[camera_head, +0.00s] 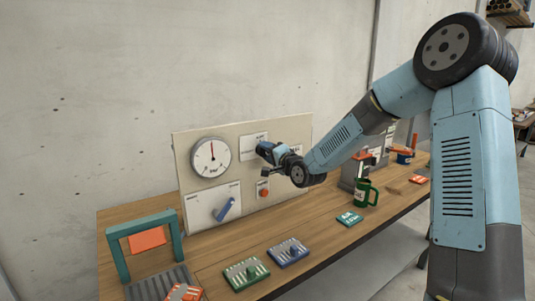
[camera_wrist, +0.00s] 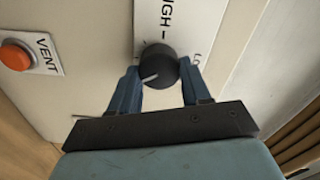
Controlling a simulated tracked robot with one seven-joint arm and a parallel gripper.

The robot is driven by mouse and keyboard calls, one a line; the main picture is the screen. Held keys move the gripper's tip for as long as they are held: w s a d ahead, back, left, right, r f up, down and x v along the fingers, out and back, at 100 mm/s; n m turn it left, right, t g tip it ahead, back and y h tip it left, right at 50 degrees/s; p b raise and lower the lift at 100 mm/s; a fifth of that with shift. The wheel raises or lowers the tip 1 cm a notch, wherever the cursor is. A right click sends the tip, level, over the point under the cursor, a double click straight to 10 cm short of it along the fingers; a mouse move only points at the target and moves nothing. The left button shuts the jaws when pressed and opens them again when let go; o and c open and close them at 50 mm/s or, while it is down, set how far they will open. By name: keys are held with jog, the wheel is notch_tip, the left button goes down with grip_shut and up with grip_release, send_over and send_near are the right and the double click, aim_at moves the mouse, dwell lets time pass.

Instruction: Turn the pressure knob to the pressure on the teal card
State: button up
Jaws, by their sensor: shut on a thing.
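The pressure knob (camera_wrist: 157,66) is round and black with a white pointer line. It sits on a white plate marked HIGH and partly LO in the wrist view. My gripper (camera_wrist: 158,84) is shut on the knob, with a blue finger on either side. In the head view my gripper (camera_head: 264,152) is at the panel and hides the knob. The round gauge (camera_head: 211,157) has its needle pointing about straight up. The teal card (camera_head: 349,218) lies on the bench with white print too small to read surely.
An orange VENT button (camera_wrist: 15,55) is close to the knob. The panel (camera_head: 183,150) also carries a blue lever (camera_head: 225,208).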

jog(key=shift+d+f+m, duration=0.15)
jog(key=shift+d+m, duration=0.1)
jog(key=shift+m, duration=0.05)
jog(key=o, duration=0.7)
jog(key=shift+w, duration=0.1)
jog(key=o, duration=0.4)
jog(key=shift+a, duration=0.1)
jog(key=shift+c, duration=0.2)
jog(key=v, duration=1.3)
jog(key=shift+s+d, duration=0.25)
jog(key=shift+s, duration=0.1)
